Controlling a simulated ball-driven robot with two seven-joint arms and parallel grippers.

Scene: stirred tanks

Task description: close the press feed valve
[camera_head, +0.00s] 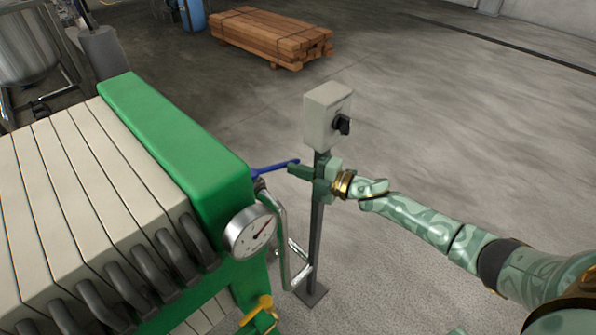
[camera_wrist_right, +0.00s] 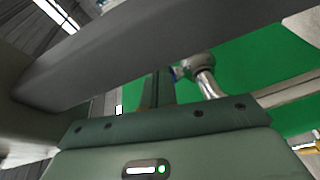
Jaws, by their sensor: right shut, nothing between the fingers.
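The valve's blue lever (camera_head: 275,168) sticks out sideways from the green end of the press, above a bent metal pipe (camera_head: 282,245). My right gripper (camera_head: 291,170) is shut and empty, with its fingertips close to the free end of the lever. I cannot tell whether they touch. The valve body is mostly hidden behind the gauge and the press end. My left gripper is not in view.
A grey switch box (camera_head: 323,115) on a thin dark post (camera_head: 316,235) stands right by my right gripper. A round gauge (camera_head: 250,231) and a yellow handle (camera_head: 258,308) are on the press (camera_head: 180,150). Timber (camera_head: 270,35) lies behind. The floor to the right is clear.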

